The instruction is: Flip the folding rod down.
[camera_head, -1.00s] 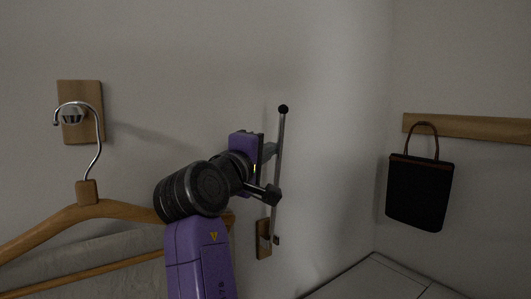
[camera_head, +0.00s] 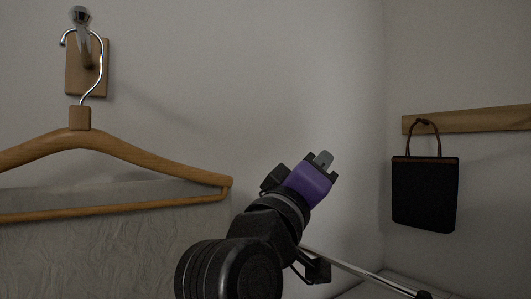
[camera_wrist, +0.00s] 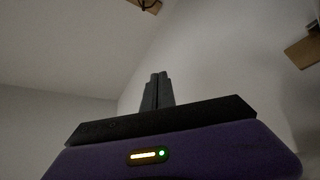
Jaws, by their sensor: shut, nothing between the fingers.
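The folding rod (camera_head: 357,271) is a thin metal bar with a dark ball at its end (camera_head: 423,295). In the head view it slopes down to the right from behind my arm, and its mount is hidden. My gripper (camera_head: 323,159) is above the rod, pointing up and to the right, apart from it. The wrist view shows my gripper's fingers (camera_wrist: 157,91) together with nothing between them. The rod does not show in the wrist view.
A wooden hanger (camera_head: 150,156) with grey cloth (camera_head: 110,250) hangs from a wall hook (camera_head: 80,17) at left. A black bag (camera_head: 425,195) hangs from a wooden rail (camera_head: 480,119) at right. The wall above my gripper is clear.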

